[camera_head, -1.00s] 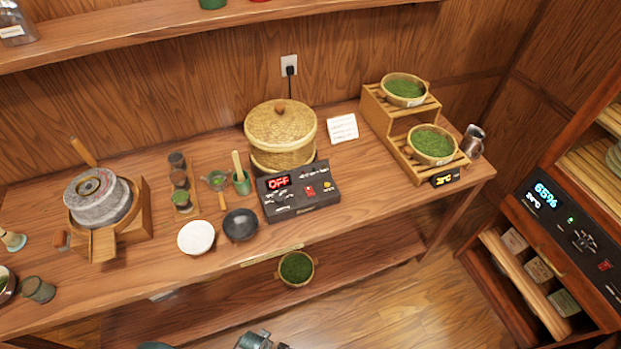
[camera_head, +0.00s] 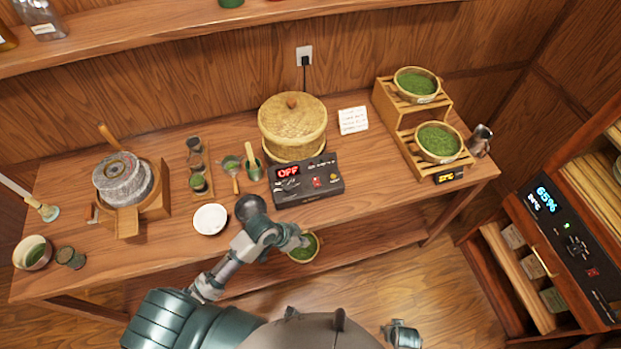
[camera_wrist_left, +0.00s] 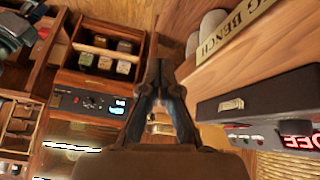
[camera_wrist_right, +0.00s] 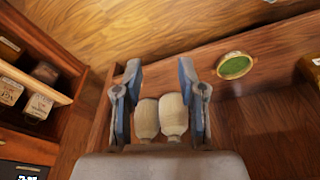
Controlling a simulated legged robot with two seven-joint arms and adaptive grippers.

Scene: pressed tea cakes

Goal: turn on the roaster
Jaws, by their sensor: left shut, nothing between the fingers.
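The roaster is a woven lidded basket (camera_head: 292,122) above a black control box (camera_head: 303,196). My right gripper (camera_wrist_right: 160,66) is open and empty in the right wrist view.
A stone mill (camera_head: 123,180) is farther left. A stepped rack (camera_head: 410,130) with green-filled bowls stands right. A green-filled bowl (camera_head: 303,252) is on the lower shelf.

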